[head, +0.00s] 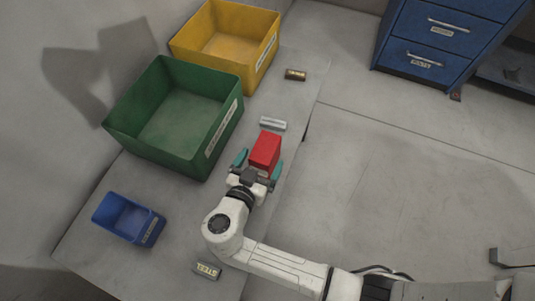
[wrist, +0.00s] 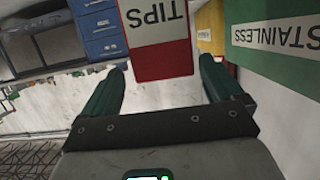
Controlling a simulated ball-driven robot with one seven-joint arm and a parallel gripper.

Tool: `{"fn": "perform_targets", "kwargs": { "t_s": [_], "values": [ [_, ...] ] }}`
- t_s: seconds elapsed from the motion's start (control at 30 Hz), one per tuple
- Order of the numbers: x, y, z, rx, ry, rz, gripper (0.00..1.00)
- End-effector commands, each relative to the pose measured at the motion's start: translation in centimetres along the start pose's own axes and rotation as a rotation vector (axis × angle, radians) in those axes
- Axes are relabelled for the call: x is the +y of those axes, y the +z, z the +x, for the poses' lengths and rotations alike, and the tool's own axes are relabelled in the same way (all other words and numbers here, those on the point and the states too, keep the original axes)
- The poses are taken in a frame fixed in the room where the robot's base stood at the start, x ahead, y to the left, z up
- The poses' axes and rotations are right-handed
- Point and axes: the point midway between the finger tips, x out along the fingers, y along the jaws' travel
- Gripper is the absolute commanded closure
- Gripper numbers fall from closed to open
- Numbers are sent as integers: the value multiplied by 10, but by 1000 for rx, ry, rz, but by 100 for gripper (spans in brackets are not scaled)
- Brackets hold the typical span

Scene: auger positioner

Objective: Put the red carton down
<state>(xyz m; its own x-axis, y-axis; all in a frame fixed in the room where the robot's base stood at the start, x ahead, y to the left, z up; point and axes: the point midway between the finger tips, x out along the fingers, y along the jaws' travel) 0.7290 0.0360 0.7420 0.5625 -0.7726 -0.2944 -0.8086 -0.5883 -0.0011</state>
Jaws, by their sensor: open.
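The red carton (head: 265,149) is by the right edge of the grey bench top (head: 190,205), to the right of the green bin. In the wrist view the carton (wrist: 160,62) shows a white label reading TIPS, upside down. My gripper (head: 259,161) is open, with one teal finger on each side of the carton's near end. In the wrist view, gaps show between the carton and both fingers of my gripper (wrist: 161,75). The carton looks upright on the bench, but its underside is hidden.
A green bin (head: 211,147), a yellow bin (head: 265,60) and a small blue bin (head: 150,232) stand along the bench. A silver block (head: 273,124) lies just beyond the carton, a brown block (head: 296,74) farther back. Blue drawers (head: 415,62) stand across the open floor.

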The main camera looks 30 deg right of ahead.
Motion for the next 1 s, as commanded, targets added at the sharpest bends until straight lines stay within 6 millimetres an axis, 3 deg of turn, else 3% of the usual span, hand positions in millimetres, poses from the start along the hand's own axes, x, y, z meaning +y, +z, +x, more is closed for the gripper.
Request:
{"fn": "perform_targets", "kwargs": {
  "t_s": [0.43,0.73,1.0],
  "values": [
    [-4,0,50,-1,3,-1,6],
    [-4,0,55,-1,0,-1,6],
    [-4,0,54,-1,1,-1,31]
  ]
}}
